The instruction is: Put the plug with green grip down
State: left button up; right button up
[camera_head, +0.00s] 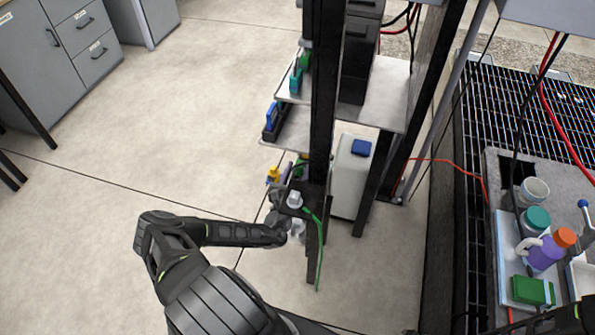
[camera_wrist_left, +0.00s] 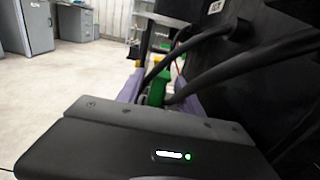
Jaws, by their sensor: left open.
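My left arm reaches in from the bottom left in the head view. Its gripper (camera_head: 290,228) is at the lower part of a dark upright post, partly hidden by fittings there. In the left wrist view, the green grip of the plug (camera_wrist_left: 157,88) shows between the two pale purple fingers of the left gripper (camera_wrist_left: 158,92), which are apart. Whether a finger touches the grip cannot be told. A green cable (camera_head: 320,245) hangs down beside the post. The plug's tip is hidden. My right gripper is not in view.
A dark post (camera_head: 323,110) and shelves (camera_head: 383,95) stand close to the gripper. Black hoses (camera_wrist_left: 240,70) run near it in the wrist view. A tray (camera_head: 507,255) with bottles is at the right. Open floor (camera_head: 200,110) lies to the left.

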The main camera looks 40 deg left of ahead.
pick_arm(q)
jog(key=shift+r, duration=0.2)
jog(key=v, duration=1.2)
jog(key=shift+b, duration=0.35)
jog(key=shift+f, duration=0.1)
dwell(0.3)
